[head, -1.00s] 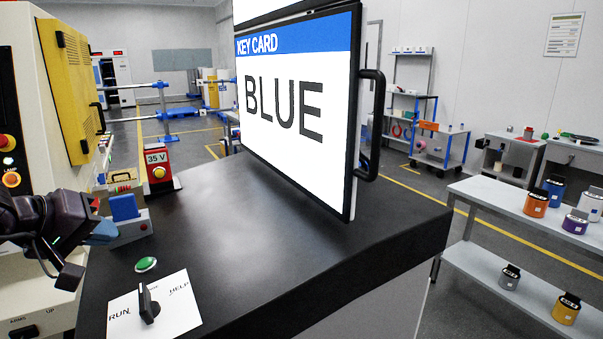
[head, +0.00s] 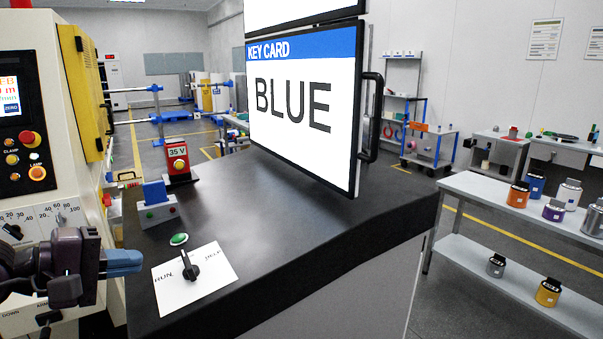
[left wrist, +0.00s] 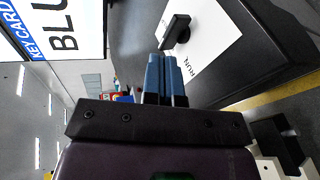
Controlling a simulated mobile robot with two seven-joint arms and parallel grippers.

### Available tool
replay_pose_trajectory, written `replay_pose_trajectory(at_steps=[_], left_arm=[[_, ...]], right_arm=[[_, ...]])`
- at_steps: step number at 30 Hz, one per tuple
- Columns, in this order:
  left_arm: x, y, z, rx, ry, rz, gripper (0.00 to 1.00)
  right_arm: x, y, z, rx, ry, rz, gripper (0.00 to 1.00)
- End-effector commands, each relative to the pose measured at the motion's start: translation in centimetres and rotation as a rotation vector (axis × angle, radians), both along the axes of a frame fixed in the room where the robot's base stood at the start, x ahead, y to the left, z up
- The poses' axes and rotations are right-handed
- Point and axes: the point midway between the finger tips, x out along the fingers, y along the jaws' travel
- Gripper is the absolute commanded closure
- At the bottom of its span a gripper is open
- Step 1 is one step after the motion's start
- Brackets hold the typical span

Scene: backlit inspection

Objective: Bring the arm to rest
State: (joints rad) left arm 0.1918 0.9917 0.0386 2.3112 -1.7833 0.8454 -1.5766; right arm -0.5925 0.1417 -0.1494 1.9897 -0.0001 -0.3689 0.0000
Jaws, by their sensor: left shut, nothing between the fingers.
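My left gripper (head: 138,262) shows at the lower left of the head view, with blue fingers beside the left side of the dark bench top (head: 290,195). Its fingers are together and empty; they also show in the left wrist view (left wrist: 166,62). A white card with a black rotary switch (head: 190,268) lies on the bench, to the right of the fingers and apart from them. The switch also shows in the left wrist view (left wrist: 176,30), beyond the fingertips. My right gripper is in neither view.
A large board reading KEY CARD BLUE (head: 300,105) stands over the bench. A green button (head: 179,239), a blue-topped block (head: 157,205) and a red 35 V box (head: 178,162) are on the bench. A machine panel (head: 30,120) is at left; a shelf table (head: 500,205) at right.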

Motion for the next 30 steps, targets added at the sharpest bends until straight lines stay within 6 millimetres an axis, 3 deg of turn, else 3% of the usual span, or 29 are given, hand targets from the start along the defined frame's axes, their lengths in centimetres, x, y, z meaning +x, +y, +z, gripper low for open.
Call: replay_pose_trajectory(at_steps=[3, 7, 11, 16, 20, 27, 28, 30], left_arm=[[-1.4, -1.9, 0.2, -0.350, 0.108, -0.004, 1.00], [-2.5, -2.5, 1.1, -0.765, 0.250, 0.014, 1.00], [-3.0, -1.5, 1.7, -1.181, 0.397, 0.052, 1.00], [-3.3, 1.5, 0.8, -1.730, 0.588, 0.130, 1.00], [-3.5, 4.5, -1.6, -2.153, 0.714, 0.212, 1.00], [-5.6, 9.2, -9.8, -2.940, 0.849, 0.427, 1.00], [-6.1, 9.5, -11.1, 2.949, -0.825, -0.447, 1.00], [-7.5, 10.1, -14.2, 2.740, -0.704, -0.461, 1.00]], right_arm=[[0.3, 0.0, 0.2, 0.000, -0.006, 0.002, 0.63], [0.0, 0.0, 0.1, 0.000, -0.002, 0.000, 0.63], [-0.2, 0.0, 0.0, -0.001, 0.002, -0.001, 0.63], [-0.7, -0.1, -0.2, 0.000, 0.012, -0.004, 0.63], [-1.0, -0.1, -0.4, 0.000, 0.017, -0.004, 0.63], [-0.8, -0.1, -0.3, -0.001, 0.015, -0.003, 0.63], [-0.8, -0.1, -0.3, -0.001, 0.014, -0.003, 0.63], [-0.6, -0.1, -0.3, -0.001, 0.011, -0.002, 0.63]])
